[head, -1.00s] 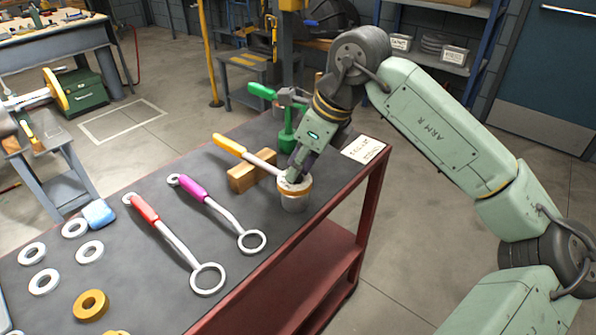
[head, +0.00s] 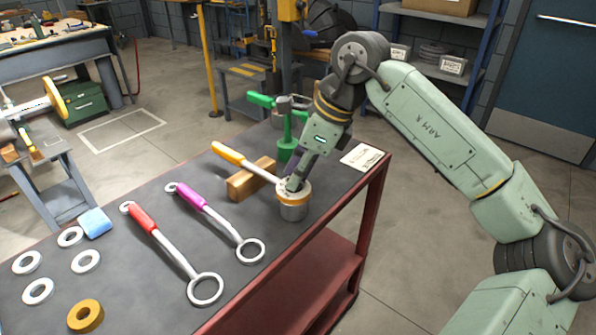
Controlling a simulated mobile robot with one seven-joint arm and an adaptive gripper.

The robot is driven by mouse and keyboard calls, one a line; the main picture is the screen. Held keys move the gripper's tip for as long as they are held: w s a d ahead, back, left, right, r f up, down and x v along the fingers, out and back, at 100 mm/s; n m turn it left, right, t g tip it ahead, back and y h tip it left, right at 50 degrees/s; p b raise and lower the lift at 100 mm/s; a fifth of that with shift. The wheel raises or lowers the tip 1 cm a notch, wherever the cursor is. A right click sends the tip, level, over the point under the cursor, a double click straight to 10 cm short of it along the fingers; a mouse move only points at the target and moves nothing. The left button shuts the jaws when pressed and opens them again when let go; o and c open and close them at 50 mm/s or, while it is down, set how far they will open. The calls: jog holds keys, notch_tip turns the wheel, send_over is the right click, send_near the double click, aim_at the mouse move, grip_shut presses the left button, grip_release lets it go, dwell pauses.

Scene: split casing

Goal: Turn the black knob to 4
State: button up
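I cannot make out a black knob or a number scale in the head view.
A red-handled wrench (head: 172,245) and a magenta-handled wrench (head: 210,214) lie left of the cylinder. Several pale rings, a brass ring (head: 85,315) and a blue block (head: 95,222) lie farther left. A green-handled tool (head: 287,148) stands behind; a white label card (head: 362,157) lies right.

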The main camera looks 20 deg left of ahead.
jog(key=o, duration=0.4)
jog(key=shift+r, duration=0.1)
jog(key=v, duration=1.1)
jog(key=shift+d+r, duration=0.15)
jog(key=shift+r, duration=0.25)
